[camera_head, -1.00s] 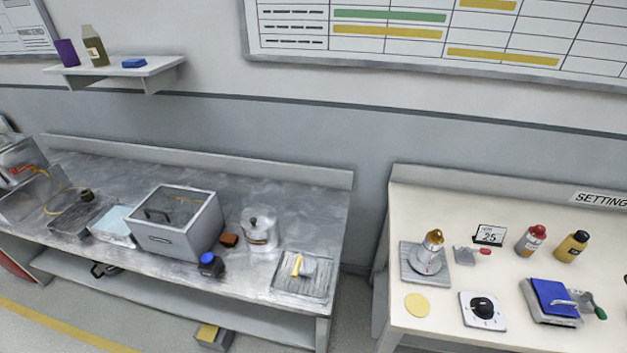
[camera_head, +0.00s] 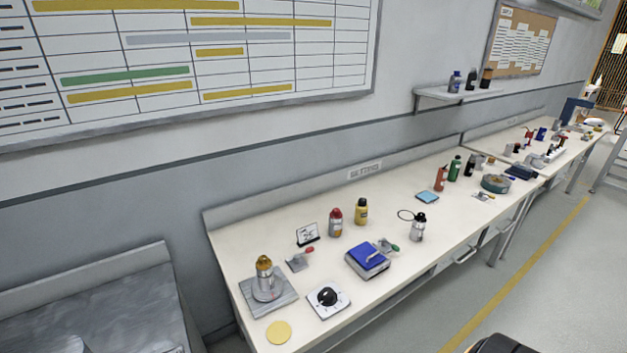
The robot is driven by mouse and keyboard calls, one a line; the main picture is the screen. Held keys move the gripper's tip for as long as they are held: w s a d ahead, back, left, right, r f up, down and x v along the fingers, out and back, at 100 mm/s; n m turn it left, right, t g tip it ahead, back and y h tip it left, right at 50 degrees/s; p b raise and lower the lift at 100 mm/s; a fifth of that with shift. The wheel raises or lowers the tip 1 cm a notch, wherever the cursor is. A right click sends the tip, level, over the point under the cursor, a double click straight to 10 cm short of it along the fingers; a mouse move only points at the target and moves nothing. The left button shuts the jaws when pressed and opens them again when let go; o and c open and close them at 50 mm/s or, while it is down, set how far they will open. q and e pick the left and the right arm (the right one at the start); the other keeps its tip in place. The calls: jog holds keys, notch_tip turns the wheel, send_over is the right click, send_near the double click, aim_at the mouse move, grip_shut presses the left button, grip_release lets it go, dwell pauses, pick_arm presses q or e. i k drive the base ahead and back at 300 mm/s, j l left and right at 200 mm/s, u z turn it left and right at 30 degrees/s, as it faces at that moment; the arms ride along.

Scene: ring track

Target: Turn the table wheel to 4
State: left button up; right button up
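The likely table wheel is a black knob (camera_head: 327,296) on a white square plate (camera_head: 340,306), near the front left of the cream table (camera_head: 232,256). The knob has a light pointer mark; its numbers are too small to read. Beside it on the left, a grey base (camera_head: 281,308) bears a round metal piece with a brass top (camera_head: 264,265). A small sign card (camera_head: 307,234) stands behind. Neither of my grippers is in view.
A blue-topped device (camera_head: 367,258) sits right of the knob. Red (camera_head: 335,222) and yellow (camera_head: 361,211) bottles stand behind it. A yellow disc (camera_head: 278,332) lies at the front left corner. A grey metal bench (camera_head: 95,305) is at the left. Grey floor (camera_head: 530,275) is open at the right.

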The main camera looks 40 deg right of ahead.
aim_at(327, 297)
jog(key=z, duration=0.4)
jog(key=l+z, duration=0.15)
jog(key=z, duration=0.6)
jog(key=i+l, duration=0.05)
